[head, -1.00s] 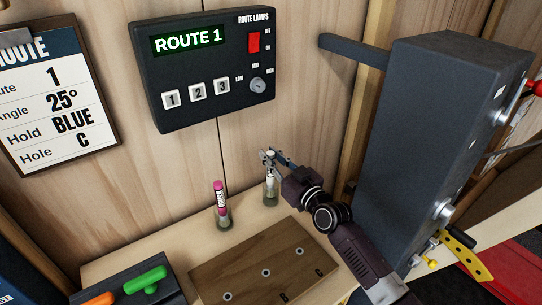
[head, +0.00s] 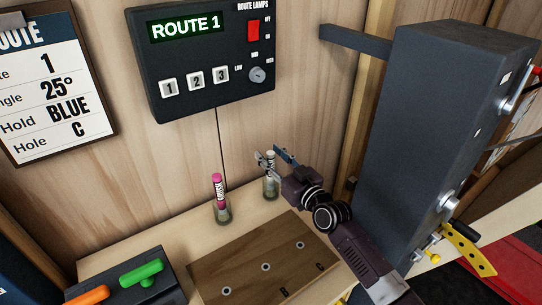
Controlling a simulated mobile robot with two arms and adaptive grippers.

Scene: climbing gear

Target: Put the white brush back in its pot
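The white brush (head: 270,158) stands roughly upright in a small clear pot (head: 271,190) on the wooden shelf by the wall. My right gripper (head: 272,160) is at the brush's top end. Its fingers are spread apart, one on each side of the brush, and look open; contact is too small to tell. The lower end of the brush is inside the pot and hard to make out. My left gripper is not in view.
A pink brush (head: 218,187) stands in another clear pot (head: 222,212) to the left. A wooden board with holes (head: 240,272) lies in front. A control box (head: 200,62) is on the wall above, and a tall dark cabinet (head: 430,140) stands right.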

